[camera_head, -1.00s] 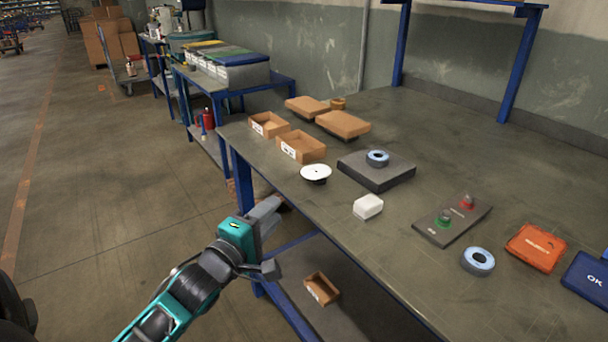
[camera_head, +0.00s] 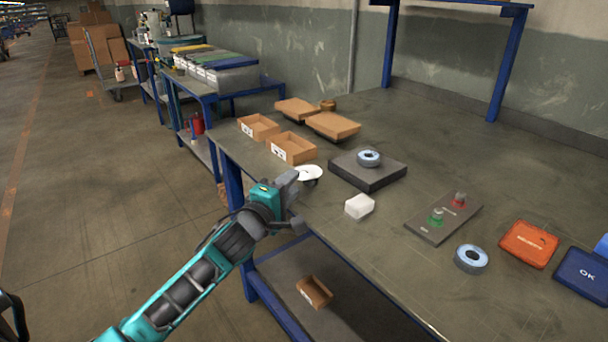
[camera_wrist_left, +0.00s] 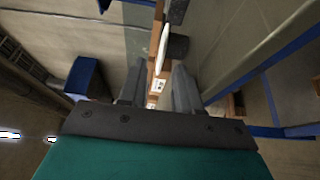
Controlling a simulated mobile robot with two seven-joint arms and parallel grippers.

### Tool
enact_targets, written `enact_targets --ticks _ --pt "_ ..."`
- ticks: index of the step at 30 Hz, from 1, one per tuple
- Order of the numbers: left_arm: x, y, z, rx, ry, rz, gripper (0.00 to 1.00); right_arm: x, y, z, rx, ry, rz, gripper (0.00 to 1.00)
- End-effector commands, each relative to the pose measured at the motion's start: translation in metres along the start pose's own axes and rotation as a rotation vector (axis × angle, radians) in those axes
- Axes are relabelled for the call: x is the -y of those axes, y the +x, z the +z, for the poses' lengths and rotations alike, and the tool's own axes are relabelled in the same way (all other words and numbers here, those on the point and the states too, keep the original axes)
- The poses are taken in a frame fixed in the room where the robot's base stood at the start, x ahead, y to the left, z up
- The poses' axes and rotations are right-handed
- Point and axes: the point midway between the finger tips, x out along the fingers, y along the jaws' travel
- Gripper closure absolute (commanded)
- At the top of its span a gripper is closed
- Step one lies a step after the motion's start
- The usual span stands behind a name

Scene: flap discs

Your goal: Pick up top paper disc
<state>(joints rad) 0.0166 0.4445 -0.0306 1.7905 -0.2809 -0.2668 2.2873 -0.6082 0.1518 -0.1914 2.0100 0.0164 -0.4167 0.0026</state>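The white paper disc (camera_head: 311,171) lies on a small dark support near the left edge of the workbench. Part of it is hidden behind my left gripper (camera_head: 298,202). In the left wrist view the disc (camera_wrist_left: 164,46) shows as a thin white edge, beyond and between my fingers. My left gripper (camera_wrist_left: 157,82) is open and empty, just off the bench edge and short of the disc. I see no contact with it. My right gripper is out of view.
Open cardboard boxes (camera_head: 291,147) stand behind the disc. A dark scale-like block (camera_head: 368,178) with a blue-grey ring (camera_head: 368,157) is to its right. A white block (camera_head: 359,206) lies nearer. A button panel (camera_head: 444,217) is further right. The blue bench frame (camera_head: 232,190) is close to my arm.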

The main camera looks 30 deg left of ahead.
Motion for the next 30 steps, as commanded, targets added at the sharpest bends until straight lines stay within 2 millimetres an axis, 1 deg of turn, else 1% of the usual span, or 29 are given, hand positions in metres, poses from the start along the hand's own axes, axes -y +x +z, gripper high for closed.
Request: enact_targets --ticks 1,5,13,23,30 --pt "0.0003 0.0062 -0.0002 0.0 0.0 0.001 0.67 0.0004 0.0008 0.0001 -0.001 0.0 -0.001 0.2" --pt "0.0003 0.0145 0.0 0.0 0.0 0.0 0.67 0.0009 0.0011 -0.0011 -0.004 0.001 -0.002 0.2" --pt "0.0005 0.0156 0.0 0.0 -0.001 -0.001 0.68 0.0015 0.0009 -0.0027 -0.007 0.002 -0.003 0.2" --pt "0.0005 0.0153 0.0001 0.0 -0.001 -0.001 1.0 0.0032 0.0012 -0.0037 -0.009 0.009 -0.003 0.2" --pt "0.0006 0.0153 0.0001 0.0 -0.001 -0.001 1.0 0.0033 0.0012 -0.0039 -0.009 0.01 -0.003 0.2"
